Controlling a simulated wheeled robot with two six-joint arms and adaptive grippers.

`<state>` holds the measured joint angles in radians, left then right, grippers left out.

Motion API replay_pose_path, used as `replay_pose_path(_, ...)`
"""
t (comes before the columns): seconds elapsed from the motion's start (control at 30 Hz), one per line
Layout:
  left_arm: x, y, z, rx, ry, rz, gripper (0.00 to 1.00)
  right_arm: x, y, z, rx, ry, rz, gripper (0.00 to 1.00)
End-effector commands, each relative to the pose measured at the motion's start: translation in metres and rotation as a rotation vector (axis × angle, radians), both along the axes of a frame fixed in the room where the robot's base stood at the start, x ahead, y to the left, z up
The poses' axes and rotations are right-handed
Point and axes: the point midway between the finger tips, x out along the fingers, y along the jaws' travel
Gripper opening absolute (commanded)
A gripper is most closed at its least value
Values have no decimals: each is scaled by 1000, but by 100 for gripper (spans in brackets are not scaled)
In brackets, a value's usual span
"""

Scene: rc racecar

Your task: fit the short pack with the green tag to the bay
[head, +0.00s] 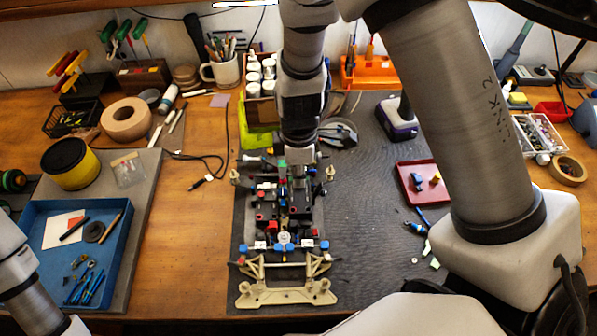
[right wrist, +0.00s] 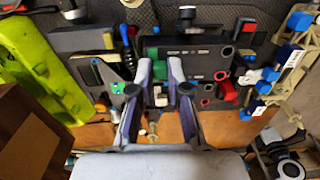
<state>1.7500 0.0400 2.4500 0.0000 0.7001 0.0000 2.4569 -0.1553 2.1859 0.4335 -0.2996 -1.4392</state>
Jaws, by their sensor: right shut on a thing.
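The racecar chassis (head: 265,222) lies on the dark mat with its cream bumper (head: 285,293) toward me. My right gripper (head: 299,166) is over the far part of the chassis, pointing down. In the right wrist view its two fingers (right wrist: 160,68) are shut on the dark short pack, whose green tag (right wrist: 159,72) shows between the fingertips. The green tag also shows in the head view (head: 283,168). The dark body along the chassis (right wrist: 205,58) is right at the fingertips. The bay is mostly hidden, and I cannot tell whether the pack is seated. My left gripper is out of view.
A lime-green bin (head: 256,138) stands close behind the chassis at the left. A red tray (head: 421,182) and loose bits lie on the mat (head: 365,230) to the right. A blue tray (head: 110,215) with tools is at the left. The mat right of the chassis is mostly clear.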

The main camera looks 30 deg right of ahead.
Motion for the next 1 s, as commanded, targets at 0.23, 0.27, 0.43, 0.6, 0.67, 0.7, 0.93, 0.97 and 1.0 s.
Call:
replay_pose_path(0.23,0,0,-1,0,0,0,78,0,0,0,0,0,0,0)
replay_pose_path(0.27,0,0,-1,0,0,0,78,0,0,0,0,0,0,0)
replay_pose_path(0.43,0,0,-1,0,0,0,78,0,0,0,0,0,0,0)
replay_pose_path(0.6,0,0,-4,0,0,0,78,-1,0,-1,0,0,0,0)
replay_pose_path(0.67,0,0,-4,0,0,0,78,-1,0,0,0,1,0,0)
replay_pose_path(0.7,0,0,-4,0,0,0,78,-1,0,0,0,1,0,0)
replay_pose_path(0.93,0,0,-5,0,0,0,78,-1,0,-2,0,1,0,0)
replay_pose_path(0.97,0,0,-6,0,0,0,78,-1,0,-3,0,1,0,0)
replay_pose_path(1.0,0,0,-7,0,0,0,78,-1,0,-4,0,1,0,0)
